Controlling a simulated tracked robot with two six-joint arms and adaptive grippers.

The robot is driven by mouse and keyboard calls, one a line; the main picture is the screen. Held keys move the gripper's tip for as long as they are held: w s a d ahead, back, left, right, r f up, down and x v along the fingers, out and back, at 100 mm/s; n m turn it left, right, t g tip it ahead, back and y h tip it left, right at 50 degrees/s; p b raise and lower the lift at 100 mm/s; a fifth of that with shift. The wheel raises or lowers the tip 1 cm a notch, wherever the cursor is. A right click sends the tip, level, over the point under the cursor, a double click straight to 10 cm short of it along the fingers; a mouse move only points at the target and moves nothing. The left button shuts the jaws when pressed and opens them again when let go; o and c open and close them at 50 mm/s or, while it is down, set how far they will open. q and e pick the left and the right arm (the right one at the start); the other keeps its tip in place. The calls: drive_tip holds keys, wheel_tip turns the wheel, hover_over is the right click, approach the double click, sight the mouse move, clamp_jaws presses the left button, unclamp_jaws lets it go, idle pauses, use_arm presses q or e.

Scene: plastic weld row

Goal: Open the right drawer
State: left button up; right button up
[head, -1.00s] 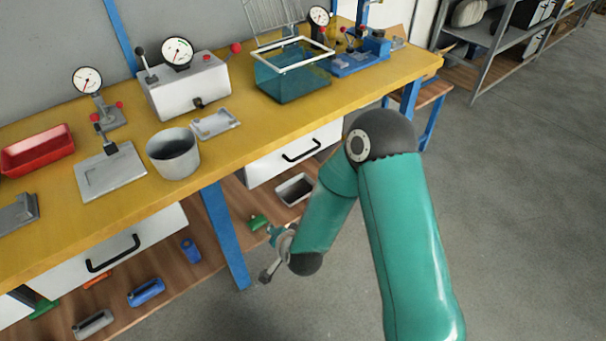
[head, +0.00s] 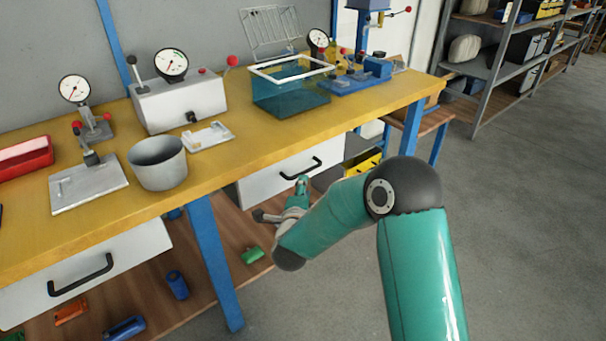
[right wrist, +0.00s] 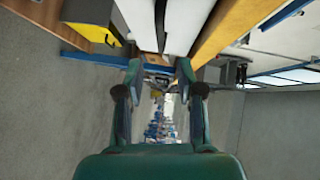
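The right drawer (head: 262,186) has a white front with a black bar handle (head: 300,168). It hangs under the yellow bench top in the head view and looks shut. My left gripper is not in view.
The yellow bench (head: 235,152) carries gauges, a grey pot (head: 157,163) and a teal bin (head: 288,98). A second white drawer (head: 110,265) is at left. A blue leg (head: 214,262) stands between the drawers. Floor at right is clear.

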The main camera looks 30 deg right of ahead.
sight(307, 171)
drive_tip(key=x, duration=0.9)
drive_tip(key=shift+w+d+f, duration=0.1)
drive_tip(key=shift+w+d, duration=0.05)
drive_tip(key=shift+w, duration=0.15)
clamp_jaws()
